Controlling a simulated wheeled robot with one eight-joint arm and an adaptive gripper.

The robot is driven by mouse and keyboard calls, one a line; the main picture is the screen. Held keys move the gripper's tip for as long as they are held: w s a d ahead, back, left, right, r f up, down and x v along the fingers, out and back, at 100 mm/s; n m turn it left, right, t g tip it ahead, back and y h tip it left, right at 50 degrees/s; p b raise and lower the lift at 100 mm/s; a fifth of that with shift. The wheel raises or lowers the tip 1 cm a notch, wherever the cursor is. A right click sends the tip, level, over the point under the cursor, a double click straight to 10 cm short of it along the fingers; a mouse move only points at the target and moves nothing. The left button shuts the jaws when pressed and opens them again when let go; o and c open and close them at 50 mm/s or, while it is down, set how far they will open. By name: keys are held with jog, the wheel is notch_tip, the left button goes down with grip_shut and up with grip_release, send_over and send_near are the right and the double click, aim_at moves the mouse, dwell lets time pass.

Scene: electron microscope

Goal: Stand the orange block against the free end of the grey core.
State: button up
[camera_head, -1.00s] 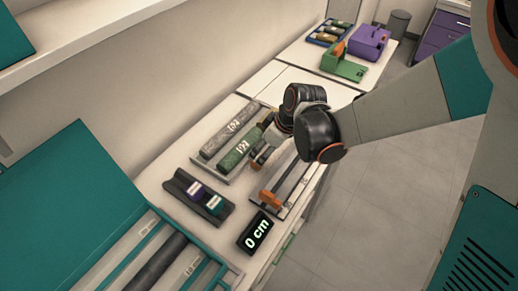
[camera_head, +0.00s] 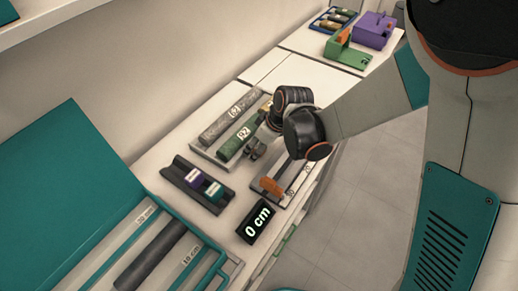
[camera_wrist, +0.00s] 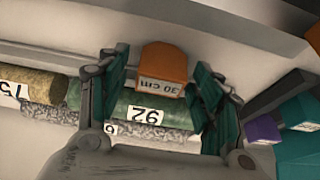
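In the head view my gripper (camera_head: 255,149) is above the near side of a tray with cores, and the block is not clearly visible there. A dark grey core (camera_head: 150,258) lies in the teal box (camera_head: 221,262) at the lower left, well away from my gripper; its lower end is near the picture's bottom edge. A paler speckled grey core (camera_head: 227,125) lies beside a green core (camera_head: 240,138) in the tray.
A black rack (camera_head: 178,178) holds a purple block (camera_head: 193,177) and a teal block (camera_head: 213,190). A display (camera_head: 256,222) reads 0 cm beside a rail with an orange slider (camera_head: 271,186). A green holder (camera_head: 346,55) and purple box (camera_head: 373,30) stand at the back.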

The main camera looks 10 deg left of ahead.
jog(key=c, duration=0.9)
jog(key=shift+r, duration=0.15)
